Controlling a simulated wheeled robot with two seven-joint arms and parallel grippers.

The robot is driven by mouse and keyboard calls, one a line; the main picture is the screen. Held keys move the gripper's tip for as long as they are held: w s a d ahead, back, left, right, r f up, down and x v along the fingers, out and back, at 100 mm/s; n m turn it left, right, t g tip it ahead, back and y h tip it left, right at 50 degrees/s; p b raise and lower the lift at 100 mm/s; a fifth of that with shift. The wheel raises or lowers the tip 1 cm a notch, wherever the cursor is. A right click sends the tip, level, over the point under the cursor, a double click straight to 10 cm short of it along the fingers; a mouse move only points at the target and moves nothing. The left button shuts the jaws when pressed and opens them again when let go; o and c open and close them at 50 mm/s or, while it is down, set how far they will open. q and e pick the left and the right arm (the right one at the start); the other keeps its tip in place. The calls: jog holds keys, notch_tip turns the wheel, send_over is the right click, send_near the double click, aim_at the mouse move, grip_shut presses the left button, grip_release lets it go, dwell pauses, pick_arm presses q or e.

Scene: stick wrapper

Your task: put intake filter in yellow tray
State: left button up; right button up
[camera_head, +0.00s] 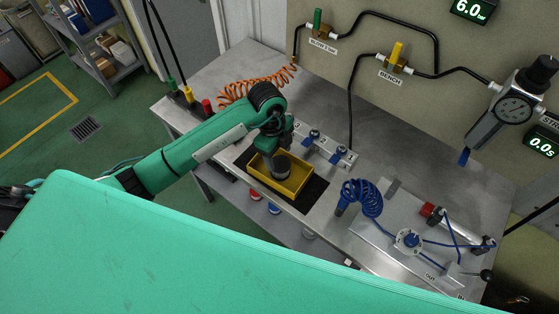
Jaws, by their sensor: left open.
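The yellow tray (293,187) sits on a dark mat on the metal workbench, near its front edge. A grey cylindrical piece (281,167), which looks like the intake filter, is at the tray's far side, inside its outline. My left gripper (273,151) reaches in from the left and points down over the tray, just above and against this grey piece in the picture. It is open. The wrist hides part of the tray's back wall, and I cannot tell whether the fingers touch the grey piece. My right gripper is out of view.
Blue-handled valves (314,136) stand on a block just behind the tray. A blue coiled hose (364,197) and a plate with fittings lie to the right. An orange coiled hose (245,90) lies behind my arm. The back right of the bench (420,140) is clear.

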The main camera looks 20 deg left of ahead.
aim_at(275, 160)
pick_arm(q)
notch_tip(275, 160, up, 8)
jog(key=a+b, duration=0.1)
jog(key=b, duration=0.1)
jog(key=shift+w+r, duration=0.15)
jog(key=shift+r, duration=0.05)
dwell(0.3)
